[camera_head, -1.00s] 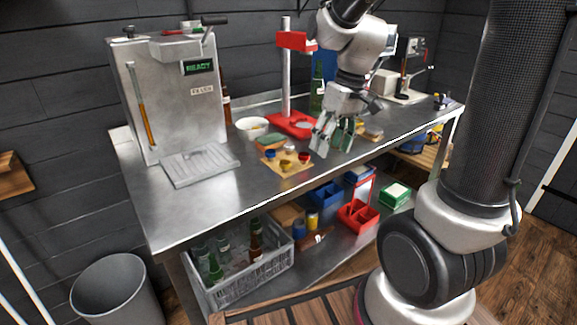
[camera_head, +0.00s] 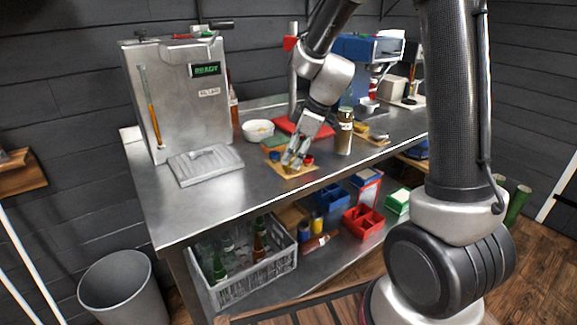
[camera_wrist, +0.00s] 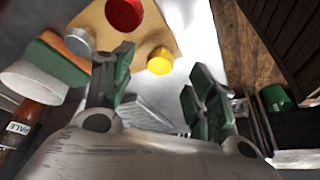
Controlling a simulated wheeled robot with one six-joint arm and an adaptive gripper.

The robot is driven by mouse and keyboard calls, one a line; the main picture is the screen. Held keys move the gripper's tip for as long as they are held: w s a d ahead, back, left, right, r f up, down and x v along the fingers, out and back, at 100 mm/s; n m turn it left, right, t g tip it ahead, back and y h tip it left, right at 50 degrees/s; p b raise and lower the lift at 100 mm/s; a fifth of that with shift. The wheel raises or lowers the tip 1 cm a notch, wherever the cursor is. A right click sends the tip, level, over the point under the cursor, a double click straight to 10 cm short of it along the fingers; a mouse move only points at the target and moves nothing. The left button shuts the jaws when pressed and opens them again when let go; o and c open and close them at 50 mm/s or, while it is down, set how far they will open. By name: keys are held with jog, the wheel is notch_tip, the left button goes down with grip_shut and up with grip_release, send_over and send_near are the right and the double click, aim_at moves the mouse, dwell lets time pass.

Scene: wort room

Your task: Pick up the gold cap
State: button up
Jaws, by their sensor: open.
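The gold cap (camera_wrist: 160,61) lies on a tan wooden board (camera_wrist: 105,42) in the wrist view, near the board's edge. A red cap (camera_wrist: 124,12) and a grey-looking cap (camera_wrist: 79,41) lie on the same board. My gripper (camera_wrist: 160,88) is open and empty, and the gold cap shows beyond the gap between its fingers. In the head view my gripper (camera_head: 293,160) is low over the board (camera_head: 303,170), between the blue cap (camera_head: 274,156) and the red cap (camera_head: 308,160). The fingers mostly hide the gold cap there.
A brown bottle (camera_head: 344,135) stands right of my gripper. A white bowl (camera_head: 257,131) and a steel machine (camera_head: 180,90) with a drip tray (camera_head: 205,166) are to the left. A red press base (camera_head: 305,125) is behind. The steel tabletop (camera_head: 240,205) in front is clear.

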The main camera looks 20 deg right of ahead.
jog(key=shift+x, duration=1.15)
jog(key=c, duration=0.7)
